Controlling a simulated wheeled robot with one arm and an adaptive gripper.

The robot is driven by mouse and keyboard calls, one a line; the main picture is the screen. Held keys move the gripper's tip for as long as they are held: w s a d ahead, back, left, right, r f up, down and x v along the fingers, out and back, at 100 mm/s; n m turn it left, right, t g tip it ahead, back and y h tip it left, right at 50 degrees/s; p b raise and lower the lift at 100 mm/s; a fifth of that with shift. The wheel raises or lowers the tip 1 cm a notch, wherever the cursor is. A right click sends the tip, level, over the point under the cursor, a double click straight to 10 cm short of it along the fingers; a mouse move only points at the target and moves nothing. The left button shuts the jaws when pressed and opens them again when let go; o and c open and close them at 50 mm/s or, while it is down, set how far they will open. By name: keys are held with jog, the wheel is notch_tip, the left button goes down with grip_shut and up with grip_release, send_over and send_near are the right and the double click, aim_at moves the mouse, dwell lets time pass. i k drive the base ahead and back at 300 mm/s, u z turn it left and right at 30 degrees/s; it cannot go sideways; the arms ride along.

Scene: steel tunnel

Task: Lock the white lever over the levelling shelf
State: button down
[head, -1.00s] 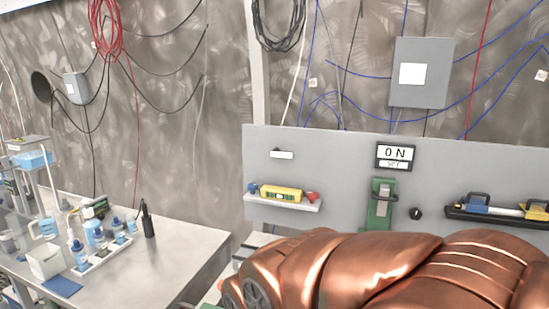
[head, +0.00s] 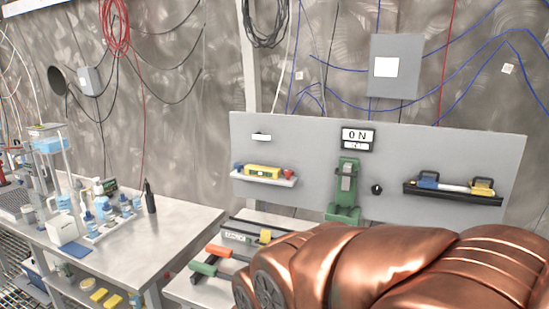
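The white lever (head: 261,137) is a small pale bar lying level on the upper left of the grey panel (head: 300,137). A dark edge shows at its base; whether it is locked cannot be told at this size. Below it, the levelling shelf (head: 264,180) is a white ledge on the panel. A yellow spirit level (head: 262,171) lies on it between a blue piece and a red piece. My copper-coloured arm fills the lower right of the head view. My gripper is not in view.
A green clamp device (head: 346,190) stands below an ON display (head: 358,138) at the panel's middle. A black rack (head: 453,197) is on the right. A bench with tools (head: 222,253) stands below the panel. A metal table (head: 185,228) with bottles is at left.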

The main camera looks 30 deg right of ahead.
aim_at(257, 136)
jog(key=k, duration=0.4)
jog(key=z, duration=1.8)
jog(key=i, duration=0.85)
jog(key=u, duration=2.8)
jog(key=i, duration=0.5)
jog(key=u, duration=0.1)
